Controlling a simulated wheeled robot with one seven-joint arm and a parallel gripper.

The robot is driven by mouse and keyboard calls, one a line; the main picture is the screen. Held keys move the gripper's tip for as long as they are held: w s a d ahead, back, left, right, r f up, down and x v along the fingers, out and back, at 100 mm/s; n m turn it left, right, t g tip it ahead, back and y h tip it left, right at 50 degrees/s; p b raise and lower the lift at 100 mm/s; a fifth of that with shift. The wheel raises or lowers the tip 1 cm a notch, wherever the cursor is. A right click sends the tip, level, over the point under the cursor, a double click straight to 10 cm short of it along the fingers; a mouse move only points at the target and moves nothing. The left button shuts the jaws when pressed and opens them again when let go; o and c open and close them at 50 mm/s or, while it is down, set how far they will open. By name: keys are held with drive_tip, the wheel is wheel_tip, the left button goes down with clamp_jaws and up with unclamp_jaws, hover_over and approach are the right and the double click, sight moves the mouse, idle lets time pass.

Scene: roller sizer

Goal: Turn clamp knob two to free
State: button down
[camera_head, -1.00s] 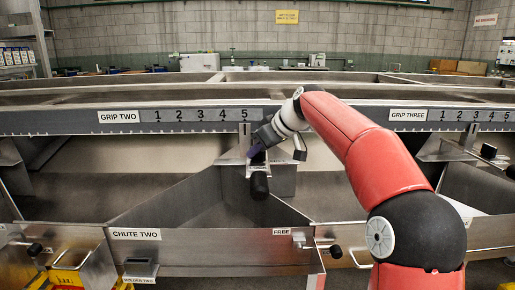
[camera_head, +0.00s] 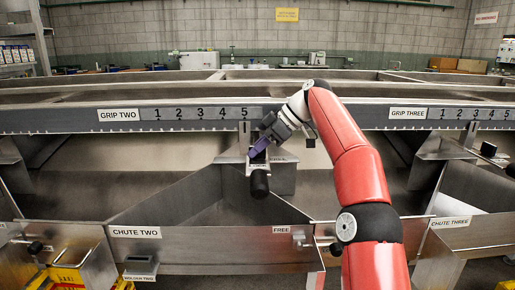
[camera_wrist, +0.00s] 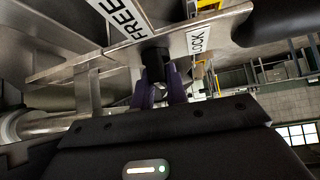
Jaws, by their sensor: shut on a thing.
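My gripper (camera_head: 257,149), with purple fingers, is at the clamp below the GRIP TWO rail, near mark 5. In the wrist view my gripper (camera_wrist: 161,88) is shut on the black clamp knob two (camera_wrist: 154,60), a finger on each side. The knob lies between a FREE label (camera_wrist: 122,16) and a LOCK label (camera_wrist: 200,40). In the head view the fingers largely hide the knob, and its exact angle is hard to tell. A black handle (camera_head: 259,184) sticks out just below the clamp plate.
The GRIP TWO rail (camera_head: 180,115) runs across behind the clamp. The CHUTE TWO front wall (camera_head: 205,245) stands below, with another FREE label (camera_head: 281,229) and a small latch (camera_head: 299,239). Chute three (camera_head: 465,235) lies to the right. Sloping metal walls surround the clamp.

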idle(0.4)
drive_tip(key=c, duration=1.4)
unclamp_jaws()
